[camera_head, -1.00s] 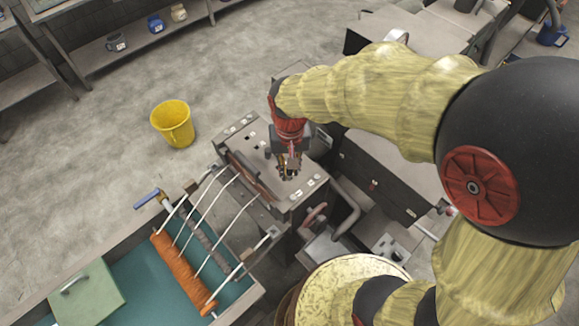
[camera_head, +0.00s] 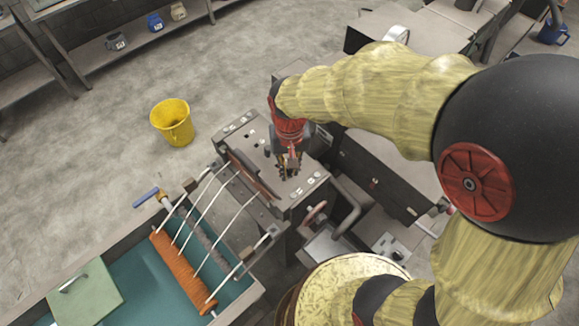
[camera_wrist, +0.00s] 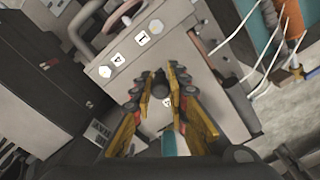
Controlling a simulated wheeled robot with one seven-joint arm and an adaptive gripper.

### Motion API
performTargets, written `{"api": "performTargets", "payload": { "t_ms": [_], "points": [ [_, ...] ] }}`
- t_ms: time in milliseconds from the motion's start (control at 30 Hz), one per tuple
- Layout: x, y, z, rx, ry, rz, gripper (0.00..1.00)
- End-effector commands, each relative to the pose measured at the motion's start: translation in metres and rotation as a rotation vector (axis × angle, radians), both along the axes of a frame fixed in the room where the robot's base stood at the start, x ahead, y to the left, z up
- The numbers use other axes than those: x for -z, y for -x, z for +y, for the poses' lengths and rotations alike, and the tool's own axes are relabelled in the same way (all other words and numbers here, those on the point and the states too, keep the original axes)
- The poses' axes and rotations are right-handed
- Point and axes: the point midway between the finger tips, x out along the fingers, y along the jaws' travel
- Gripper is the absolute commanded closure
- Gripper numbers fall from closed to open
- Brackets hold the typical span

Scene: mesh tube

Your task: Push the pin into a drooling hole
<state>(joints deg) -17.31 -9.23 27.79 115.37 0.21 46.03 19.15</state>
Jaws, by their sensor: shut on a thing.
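My gripper (camera_head: 289,170) is over the front part of the machine's grey top plate (camera_head: 262,160), pointing down. In the wrist view my gripper (camera_wrist: 162,82) has its yellow and black fingers close together around a small dark round-ended pin (camera_wrist: 160,91). The pin's lower end and whether it touches the plate cannot be made out. White label plates (camera_wrist: 142,38) with marks are on the plate near the fingers. Small dark spots (camera_head: 249,135) show on the plate's far left part. No dripping fluid can be made out at any hole.
An orange roller (camera_head: 184,272) with white cords lies over a teal tank (camera_head: 145,300) at the lower left. A yellow bucket (camera_head: 173,122) stands on the floor. A red-handled valve (camera_head: 316,211) and pipe are at the machine's front. A grey cabinet stands right of it.

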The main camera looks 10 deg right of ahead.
Motion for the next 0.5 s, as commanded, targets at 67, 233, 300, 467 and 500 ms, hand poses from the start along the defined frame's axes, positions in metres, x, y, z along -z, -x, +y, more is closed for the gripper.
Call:
{"api": "performTargets", "payload": {
  "t_ms": [67,233,300,467,500],
  "points": [
    [0.0013,0.0000,0.0000,0.000,0.000,0.000,1.00],
    [0.0031,0.0000,0.0000,0.000,0.000,0.000,1.00],
    [0.0039,0.0000,0.0000,0.000,0.000,0.000,1.00],
    [0.0056,0.0000,0.0000,0.000,0.000,0.000,1.00],
    [0.0060,0.0000,0.0000,0.000,0.000,0.000,1.00]
  ]
}}
